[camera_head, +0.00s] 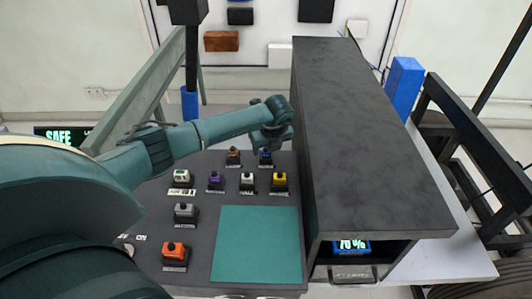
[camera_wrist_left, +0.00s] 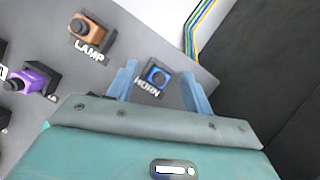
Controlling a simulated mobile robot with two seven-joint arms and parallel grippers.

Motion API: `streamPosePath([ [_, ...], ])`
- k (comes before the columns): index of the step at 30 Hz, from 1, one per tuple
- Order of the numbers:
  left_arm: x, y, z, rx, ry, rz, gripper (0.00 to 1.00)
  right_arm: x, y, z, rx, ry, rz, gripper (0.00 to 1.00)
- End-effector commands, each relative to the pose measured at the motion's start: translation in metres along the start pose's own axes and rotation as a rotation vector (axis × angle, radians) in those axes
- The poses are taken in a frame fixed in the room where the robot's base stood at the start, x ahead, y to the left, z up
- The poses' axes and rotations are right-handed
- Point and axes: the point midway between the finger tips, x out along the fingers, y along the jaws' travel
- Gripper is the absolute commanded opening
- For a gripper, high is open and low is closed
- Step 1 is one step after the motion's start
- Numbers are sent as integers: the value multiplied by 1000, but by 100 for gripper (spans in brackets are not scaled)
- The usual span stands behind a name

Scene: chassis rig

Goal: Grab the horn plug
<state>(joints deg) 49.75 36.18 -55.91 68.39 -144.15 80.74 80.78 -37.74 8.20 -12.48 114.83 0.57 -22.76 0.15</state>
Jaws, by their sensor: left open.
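The horn plug (camera_wrist_left: 158,75) is a blue piece seated in a dark square socket labelled HORN on the grey panel. In the head view the horn plug (camera_head: 265,153) is at the panel's back row, beside the brown lamp plug (camera_head: 233,153). My left gripper (camera_head: 270,138) is over the back of the panel, close to the horn plug. In the left wrist view its two blue-grey fingers (camera_wrist_left: 160,72) are apart, with the horn plug showing between them in the picture. The gap in depth is hard to tell. My right gripper is not in view.
Purple (camera_head: 215,180), white (camera_head: 247,180), yellow (camera_head: 280,180), grey (camera_head: 185,212) and orange (camera_head: 175,252) plugs stand on the panel. A bare green mat (camera_head: 257,245) lies in front. A tall dark box (camera_head: 370,140) rises close at right. Coloured wires (camera_wrist_left: 192,35) run behind.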

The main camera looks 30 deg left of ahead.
Motion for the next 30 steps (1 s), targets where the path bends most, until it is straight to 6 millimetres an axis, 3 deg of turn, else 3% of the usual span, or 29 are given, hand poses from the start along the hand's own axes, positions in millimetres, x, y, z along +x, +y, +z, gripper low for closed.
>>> streamPosePath([
  [10,8,0,0,1,0,0,50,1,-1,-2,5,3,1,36],
  [27,8,0,0,0,0,0,3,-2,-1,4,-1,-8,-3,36],
  [30,8,0,0,0,-1,0,3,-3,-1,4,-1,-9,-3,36],
])
